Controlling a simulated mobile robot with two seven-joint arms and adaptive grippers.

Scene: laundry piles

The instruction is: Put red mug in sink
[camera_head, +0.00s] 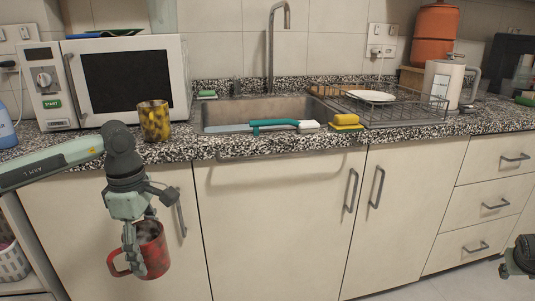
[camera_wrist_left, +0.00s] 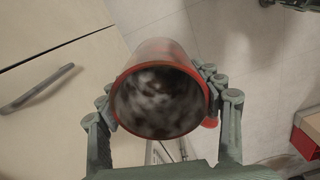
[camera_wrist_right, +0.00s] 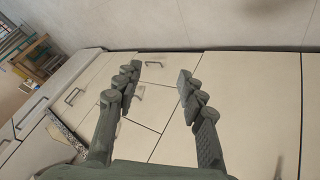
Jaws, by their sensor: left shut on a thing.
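The red mug (camera_head: 153,251) hangs in the air in front of the lower cabinet doors, below the counter edge. My left gripper (camera_head: 135,236) is shut on it, and its handle sticks out to the left. In the left wrist view the mug (camera_wrist_left: 160,55) sits between the fingers (camera_wrist_left: 158,100), with its open mouth facing the camera. The sink (camera_head: 262,108) is set in the counter, above and to the right of the mug. My right gripper (camera_wrist_right: 157,85) is open and empty; only part of it shows at the head view's right edge (camera_head: 518,260).
A yellow patterned mug (camera_head: 154,120) stands on the counter left of the sink, before the microwave (camera_head: 120,80). A teal-handled brush (camera_head: 280,125) lies along the sink's front edge, beside a yellow sponge (camera_head: 346,120). A dish rack (camera_head: 400,108) stands right of the sink. A faucet (camera_head: 271,50) rises behind it.

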